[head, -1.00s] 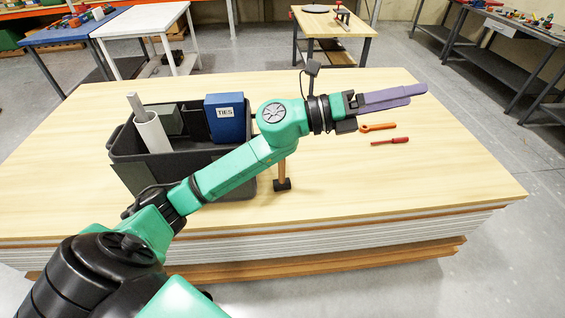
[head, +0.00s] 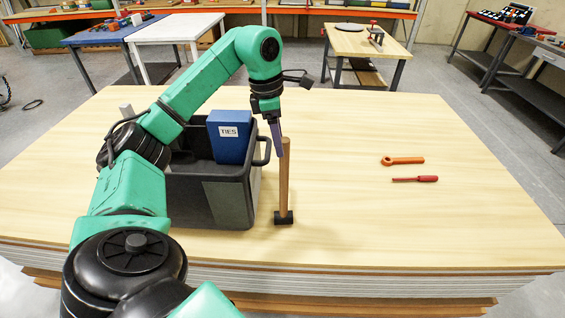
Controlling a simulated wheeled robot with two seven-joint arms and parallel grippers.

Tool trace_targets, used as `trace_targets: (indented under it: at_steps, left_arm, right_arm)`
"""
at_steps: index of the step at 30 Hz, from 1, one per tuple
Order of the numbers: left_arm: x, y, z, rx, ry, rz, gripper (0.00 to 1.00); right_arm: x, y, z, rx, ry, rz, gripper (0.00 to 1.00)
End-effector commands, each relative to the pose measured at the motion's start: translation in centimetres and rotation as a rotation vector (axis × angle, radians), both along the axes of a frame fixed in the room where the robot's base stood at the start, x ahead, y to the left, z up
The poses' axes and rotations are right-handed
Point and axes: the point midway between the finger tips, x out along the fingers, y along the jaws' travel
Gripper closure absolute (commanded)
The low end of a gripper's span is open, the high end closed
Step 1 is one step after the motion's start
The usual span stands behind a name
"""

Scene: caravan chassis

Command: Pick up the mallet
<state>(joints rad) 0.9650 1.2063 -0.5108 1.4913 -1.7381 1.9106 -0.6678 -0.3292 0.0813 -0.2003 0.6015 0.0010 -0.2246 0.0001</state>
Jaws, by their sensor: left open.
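The mallet (head: 284,185) stands upright on its dark head, its wooden handle pointing up, at the right side of the dark tool bin on the wooden board stack. My left gripper (head: 280,150) is open, with its purple fingers pointing down by the top of the handle. The fingers overlap each other in this view, so I cannot tell whether the handle is between them or behind them. My right gripper is not in view.
The dark bin (head: 232,202) holds a blue TIES box (head: 229,137); my arm hides part of it. An orange wrench (head: 403,160) and a red screwdriver (head: 415,179) lie to the right. The board top (head: 350,215) around the mallet's right side is clear.

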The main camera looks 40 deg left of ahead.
Motion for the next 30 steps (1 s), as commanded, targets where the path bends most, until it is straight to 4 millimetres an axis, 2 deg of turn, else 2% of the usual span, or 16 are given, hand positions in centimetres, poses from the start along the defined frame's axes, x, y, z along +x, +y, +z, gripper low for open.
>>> trace_targets:
  at_steps: [2, 6, 9, 13, 16, 20, 21, 22, 30]
  left_arm:
    - [0.1, -0.2, -0.8, 0.000, 0.004, -0.001, 0.32]
    - [0.5, -0.7, -3.2, -0.001, 0.007, -0.002, 0.32]
    - [0.8, -0.9, -4.8, 0.000, 0.003, -0.001, 0.32]
    - [0.9, -0.9, -5.4, -0.001, -0.001, -0.001, 0.32]
    - [0.9, -0.9, -5.4, -0.001, -0.001, -0.001, 0.32]
    - [0.8, -0.9, -5.3, -0.001, -0.001, -0.001, 0.82]
    - [0.8, -0.9, -5.3, -0.001, 0.000, -0.001, 0.98]
    - [0.9, -0.9, -5.3, -0.001, 0.000, -0.001, 1.00]
    - [0.9, -0.9, -5.3, -0.002, -0.001, -0.001, 1.00]
  right_arm:
    - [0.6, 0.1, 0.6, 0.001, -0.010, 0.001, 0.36]
    - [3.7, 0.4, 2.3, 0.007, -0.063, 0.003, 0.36]
    - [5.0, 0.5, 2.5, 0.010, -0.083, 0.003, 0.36]
    - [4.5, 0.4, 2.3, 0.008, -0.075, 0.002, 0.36]
    - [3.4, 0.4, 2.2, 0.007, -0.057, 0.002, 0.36]
    - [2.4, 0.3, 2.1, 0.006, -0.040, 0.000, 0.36]
    - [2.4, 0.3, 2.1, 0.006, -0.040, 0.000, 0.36]
    - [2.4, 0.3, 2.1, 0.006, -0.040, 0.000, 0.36]
    - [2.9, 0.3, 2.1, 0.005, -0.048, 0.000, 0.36]
